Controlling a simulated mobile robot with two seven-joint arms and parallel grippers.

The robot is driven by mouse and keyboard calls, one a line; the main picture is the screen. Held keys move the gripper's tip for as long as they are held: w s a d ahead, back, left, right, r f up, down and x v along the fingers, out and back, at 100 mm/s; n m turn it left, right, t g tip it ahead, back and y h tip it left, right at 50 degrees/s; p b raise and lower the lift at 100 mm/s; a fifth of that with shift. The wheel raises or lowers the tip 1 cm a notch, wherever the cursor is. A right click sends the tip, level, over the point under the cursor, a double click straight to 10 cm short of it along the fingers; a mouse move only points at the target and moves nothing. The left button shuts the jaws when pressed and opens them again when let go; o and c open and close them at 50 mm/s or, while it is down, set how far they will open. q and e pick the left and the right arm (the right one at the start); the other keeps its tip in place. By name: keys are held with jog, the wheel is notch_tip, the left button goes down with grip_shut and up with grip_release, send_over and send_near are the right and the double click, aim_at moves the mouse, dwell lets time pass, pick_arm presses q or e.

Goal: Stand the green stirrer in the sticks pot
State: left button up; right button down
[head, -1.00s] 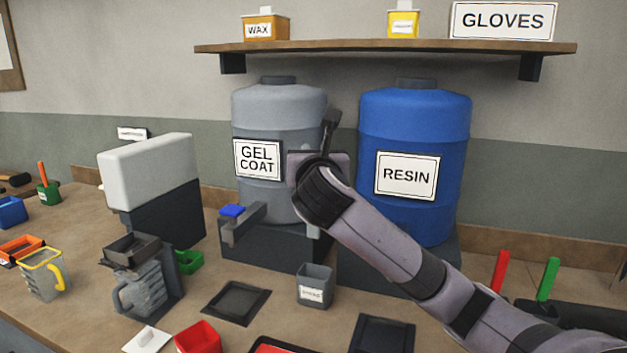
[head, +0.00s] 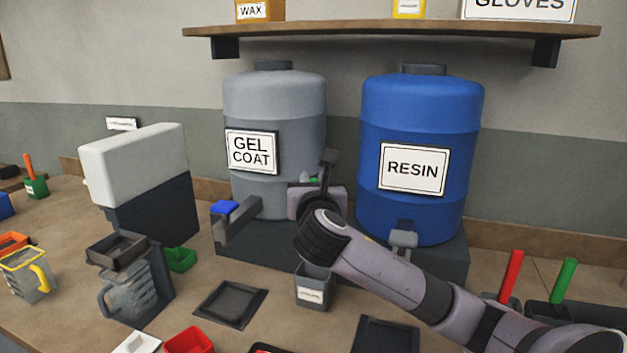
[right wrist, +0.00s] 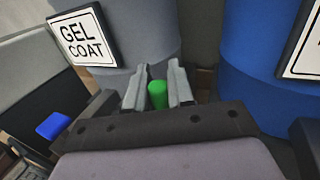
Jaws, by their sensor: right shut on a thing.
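My right gripper (head: 318,185) is in front of the gel coat drum, above and behind the grey pot. It is shut on the green stirrer (right wrist: 157,94), whose end shows between the two fingers in the right wrist view. In the head view only a small green bit of the stirrer (head: 312,180) shows; the rest is hidden by the gripper and arm. The small grey square pot (head: 312,294), with a white label too small to read surely, seems to be the sticks pot. It stands upright on the bench, partly covered by my right wrist. My left gripper is out of view.
A dark square tray (head: 230,302) lies left of the pot. Red (head: 511,275) and green (head: 565,280) upright sticks stand at right.

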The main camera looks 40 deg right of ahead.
notch_tip(320, 180, down, 10)
jog(key=b, duration=0.4)
dwell(0.7)
jog(key=c, duration=0.9)
grip_release()
jog(key=shift+s+a, duration=0.1)
jog(key=v, duration=0.7)
jog(key=shift+b, duration=0.3)
